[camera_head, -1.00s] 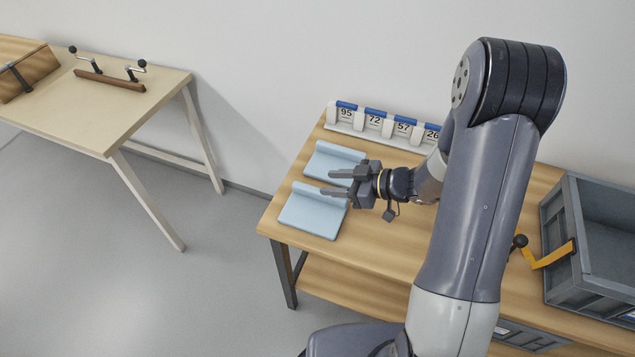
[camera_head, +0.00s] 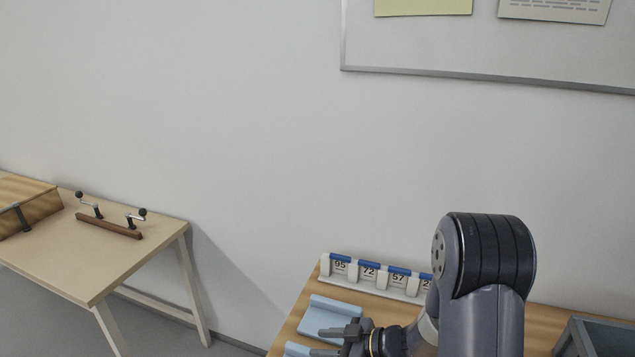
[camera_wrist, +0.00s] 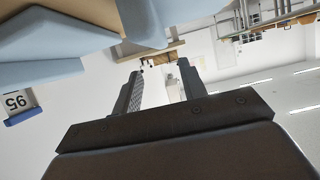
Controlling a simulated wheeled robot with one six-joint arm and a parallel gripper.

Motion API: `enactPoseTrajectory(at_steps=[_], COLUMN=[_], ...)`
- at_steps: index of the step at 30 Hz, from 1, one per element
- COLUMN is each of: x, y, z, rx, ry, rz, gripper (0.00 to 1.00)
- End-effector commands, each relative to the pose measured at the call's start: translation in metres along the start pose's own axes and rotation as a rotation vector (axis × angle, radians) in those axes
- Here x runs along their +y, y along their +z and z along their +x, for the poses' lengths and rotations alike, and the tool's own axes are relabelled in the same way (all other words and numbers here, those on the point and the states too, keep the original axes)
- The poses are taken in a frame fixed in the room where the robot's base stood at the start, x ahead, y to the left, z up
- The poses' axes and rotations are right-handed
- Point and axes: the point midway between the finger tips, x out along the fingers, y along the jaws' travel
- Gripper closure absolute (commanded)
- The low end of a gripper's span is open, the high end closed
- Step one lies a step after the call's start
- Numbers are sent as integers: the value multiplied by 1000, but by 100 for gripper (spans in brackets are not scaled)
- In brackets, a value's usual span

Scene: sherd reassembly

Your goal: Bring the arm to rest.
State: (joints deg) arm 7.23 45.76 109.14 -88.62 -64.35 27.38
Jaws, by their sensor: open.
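My gripper (camera_head: 335,342) is at the lower middle of the head view, over the wooden workbench (camera_head: 548,322) and beside the light blue rests. The wrist view also shows my gripper (camera_wrist: 158,92), its two fingers apart with nothing between them. One light blue rest (camera_head: 330,316) lies behind the gripper. A second blue rest (camera_head: 297,349) is cut by the bottom edge of the head view. Most of my forearm is below the frame.
A row of numbered holders (camera_head: 375,275) stands at the bench's back edge. A grey crate (camera_head: 598,338) is at the right. A second table (camera_head: 100,262) with a wooden bar with two cranks (camera_head: 108,226) stands at the left. A board (camera_head: 480,55) hangs on the wall.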

Motion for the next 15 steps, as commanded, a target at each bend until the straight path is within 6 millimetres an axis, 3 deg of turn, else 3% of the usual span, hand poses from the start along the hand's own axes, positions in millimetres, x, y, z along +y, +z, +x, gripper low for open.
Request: enactPoseTrajectory(at_steps=[10,15], x=[-6,-4], y=[7,-5], z=[67,64], rx=[0,1], ry=[-4,2], rz=[-2,-4], gripper=[60,60])
